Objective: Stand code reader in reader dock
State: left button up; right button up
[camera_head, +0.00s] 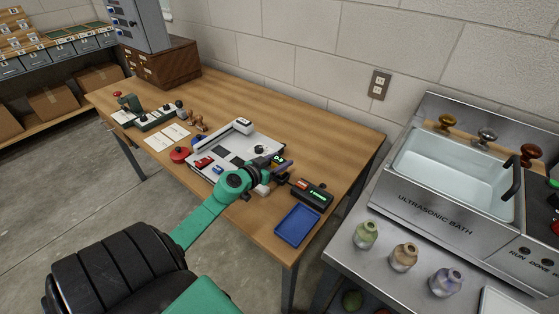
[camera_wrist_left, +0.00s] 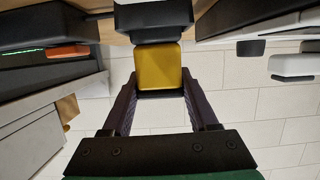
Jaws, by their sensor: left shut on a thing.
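My left gripper (camera_head: 279,168) is over the right part of the wooden table, at the right edge of the white board. In the left wrist view its two dark fingers (camera_wrist_left: 158,100) are shut on a yellow block with black ends (camera_wrist_left: 159,68), which looks like the code reader. In the head view the gripper mostly hides it. A dark block (camera_wrist_left: 155,18) adjoins its far end; whether that is part of the reader or the dock I cannot tell. A black unit with a green display (camera_head: 312,193), possibly the reader dock, lies just right of the gripper. My right gripper is not in view.
A blue tray (camera_head: 297,226) lies at the table's near right corner. A white board with a raised bar (camera_head: 228,150), a red round thing (camera_head: 180,154) and cards (camera_head: 158,143) are to the left. The ultrasonic bath (camera_head: 450,165) stands right; bare table lies behind the board.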

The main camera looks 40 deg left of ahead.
aim_at(276, 163)
pick_arm(q)
jog(key=shift+f, duration=0.2)
jog(key=o, duration=0.8)
jog(key=shift+s+r+p, duration=0.25)
jog(key=shift+s+p, duration=0.1)
jog(key=shift+s, duration=0.25)
jog(key=p+v, duration=0.1)
jog(key=v, duration=0.3)
jog(key=shift+s+p, duration=0.15)
jog(key=shift+p, duration=0.15)
jog(key=p+v, duration=0.1)
jog(key=v, duration=0.4)
jog(key=shift+s+r+p, duration=0.1)
jog(key=shift+s+p, duration=0.15)
jog(key=shift+p, duration=0.05)
